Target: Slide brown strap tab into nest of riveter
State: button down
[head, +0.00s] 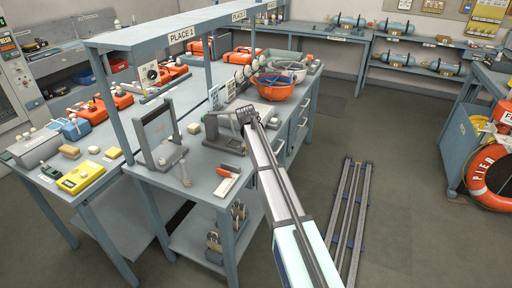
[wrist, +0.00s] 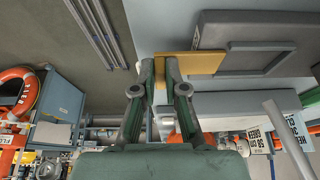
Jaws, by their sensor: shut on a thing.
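My gripper (head: 243,112) is over the workbench, at the grey device (head: 225,132) near the bench's right edge; I cannot tell for sure that this device is the riveter. In the wrist view the two fingers of my gripper (wrist: 159,62) are close together, shut on a flat tan-brown tab (wrist: 195,63). The tab sticks out to the right of the fingers, towards a grey body with a framed recess (wrist: 262,58). The tab's far end meets or overlaps the edge of that body; I cannot tell whether it is inside a nest. The tab is not clear in the head view.
A grey upright frame (head: 160,135) stands left of my gripper. Orange bowls (head: 274,88) stand behind it. A red-and-white block (head: 225,184) lies near the front edge. Yellow and orange cases are on the left bench. Floor rails (head: 345,215) lie to the right.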

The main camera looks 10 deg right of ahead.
jog(key=shift+w+a, duration=0.65)
jog(key=shift+a, duration=0.3)
jog(key=shift+w+a, duration=0.65)
jog(key=shift+a, duration=0.35)
jog(key=shift+w+a, duration=0.65)
jog(key=shift+a, duration=0.3)
jog(key=c, duration=1.1)
grip_release()
jog(key=shift+c, duration=0.2)
jog(key=shift+r, duration=0.1)
jog(key=v, duration=1.1)
jog(key=shift+s+r, duration=0.15)
jog(key=shift+r, duration=0.2)
jog(key=shift+a, duration=0.15)
